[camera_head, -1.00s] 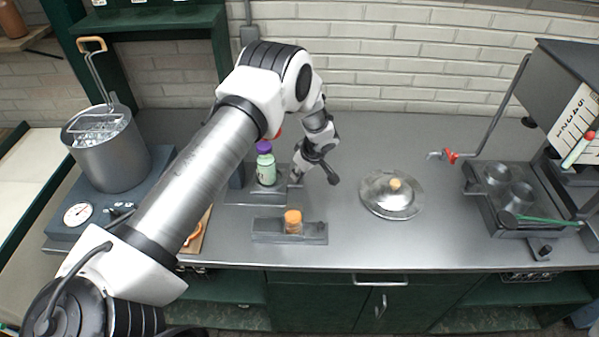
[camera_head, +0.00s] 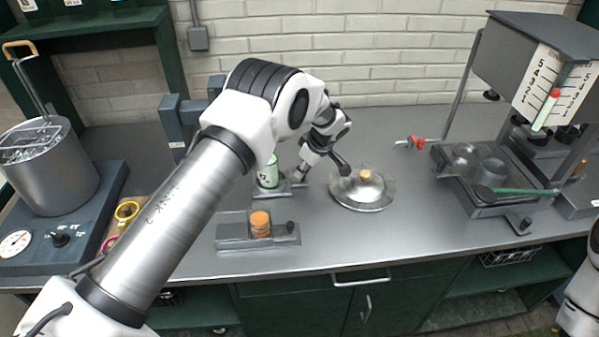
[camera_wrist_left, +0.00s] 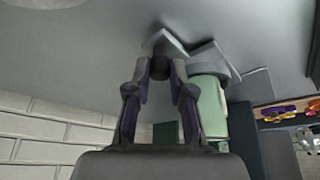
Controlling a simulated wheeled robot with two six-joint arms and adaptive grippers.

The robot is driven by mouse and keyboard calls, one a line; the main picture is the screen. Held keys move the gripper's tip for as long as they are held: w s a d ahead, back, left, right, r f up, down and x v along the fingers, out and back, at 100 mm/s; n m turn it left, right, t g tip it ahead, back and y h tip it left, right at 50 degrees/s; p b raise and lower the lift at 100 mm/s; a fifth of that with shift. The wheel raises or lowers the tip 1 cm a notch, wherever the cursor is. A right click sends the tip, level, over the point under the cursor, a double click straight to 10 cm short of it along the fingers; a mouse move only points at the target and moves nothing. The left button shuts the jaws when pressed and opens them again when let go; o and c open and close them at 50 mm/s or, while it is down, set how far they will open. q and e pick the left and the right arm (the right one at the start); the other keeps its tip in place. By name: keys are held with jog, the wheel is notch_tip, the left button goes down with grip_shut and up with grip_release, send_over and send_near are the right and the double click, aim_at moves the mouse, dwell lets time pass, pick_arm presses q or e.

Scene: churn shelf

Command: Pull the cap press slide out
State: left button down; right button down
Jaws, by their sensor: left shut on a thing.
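The cap press (camera_head: 172,128) stands on the counter, partly behind my left arm. Its slide (camera_head: 288,190) lies flat to the right of the press body. A pale green bottle (camera_head: 268,176) stands upright on the slide; my arm hides its top. My left gripper (camera_head: 301,177) is at the slide's right end, just right of the bottle. In the wrist view, the left gripper (camera_wrist_left: 160,72) is shut on the slide's dark round knob (camera_wrist_left: 160,66), with the bottle (camera_wrist_left: 211,108) beside the fingers. The right gripper is out of view.
A round lid (camera_head: 345,194) lies close to the right of the gripper. A grey holder (camera_head: 232,236) with an orange stack (camera_head: 260,224) is in front. A steel pot (camera_head: 50,175) stands left, a dispenser (camera_head: 545,70) right. Clear counter lies front right.

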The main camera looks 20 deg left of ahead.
pick_arm(q)
jog(key=shift+s+f, duration=0.15)
jog(key=shift+f, duration=0.1)
jog(key=c, duration=1.1)
grip_release()
jog(key=shift+o, duration=0.4)
jog(key=shift+w+a, duration=0.1)
jog(key=shift+w, duration=0.1)
jog(key=v, duration=1.2)
jog(key=shift+w, duration=0.1)
